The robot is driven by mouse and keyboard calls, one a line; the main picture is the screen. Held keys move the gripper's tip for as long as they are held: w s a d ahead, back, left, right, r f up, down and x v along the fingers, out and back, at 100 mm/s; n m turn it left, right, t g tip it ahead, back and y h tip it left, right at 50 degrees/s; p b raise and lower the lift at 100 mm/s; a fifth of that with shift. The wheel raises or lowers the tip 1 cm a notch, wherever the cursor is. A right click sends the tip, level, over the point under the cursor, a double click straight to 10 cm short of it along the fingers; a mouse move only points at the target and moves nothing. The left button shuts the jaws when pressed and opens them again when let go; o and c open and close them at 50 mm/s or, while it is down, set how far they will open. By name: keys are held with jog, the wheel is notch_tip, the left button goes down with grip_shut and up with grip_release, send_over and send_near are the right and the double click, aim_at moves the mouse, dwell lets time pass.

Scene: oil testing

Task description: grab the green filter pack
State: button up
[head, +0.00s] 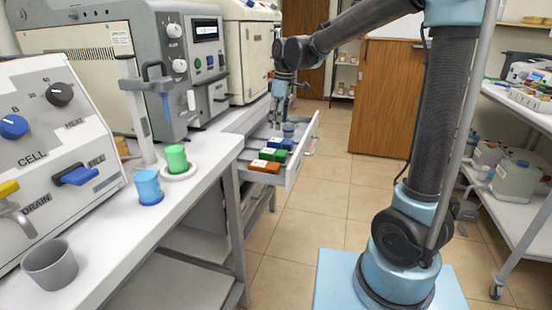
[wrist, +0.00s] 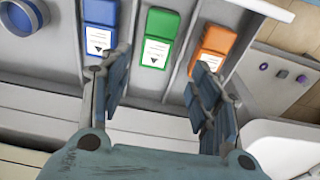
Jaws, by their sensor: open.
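The green filter pack (wrist: 161,28) lies in an open drawer, between a blue pack (wrist: 101,18) and an orange pack (wrist: 217,45) in the wrist view. It has a white label with a black triangle. In the head view the green pack (head: 272,155) also sits between the blue pack and the orange pack. My gripper (wrist: 150,90) is open and empty. In the wrist view its two fingers are spread below the green pack, apart from it. In the head view my gripper (head: 278,122) hangs over the far part of the drawer.
The drawer (head: 297,172) stands pulled out of the bench, with a blue round item (head: 289,130) at its far end. A bench (head: 115,240) with testing machines, a blue cup (head: 147,187) and a green cup (head: 176,159) is at left.

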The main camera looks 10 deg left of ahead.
send_near(273, 152)
notch_tip(273, 152, down, 5)
jog(key=shift+w, duration=0.15)
jog(key=shift+a+f, duration=0.2)
jog(key=shift+f, duration=0.65)
jog(key=shift+a+f, duration=0.15)
jog(key=shift+f, duration=0.75)
jog(key=shift+a+f, duration=0.2)
jog(key=shift+f, duration=0.65)
jog(key=c, duration=0.9)
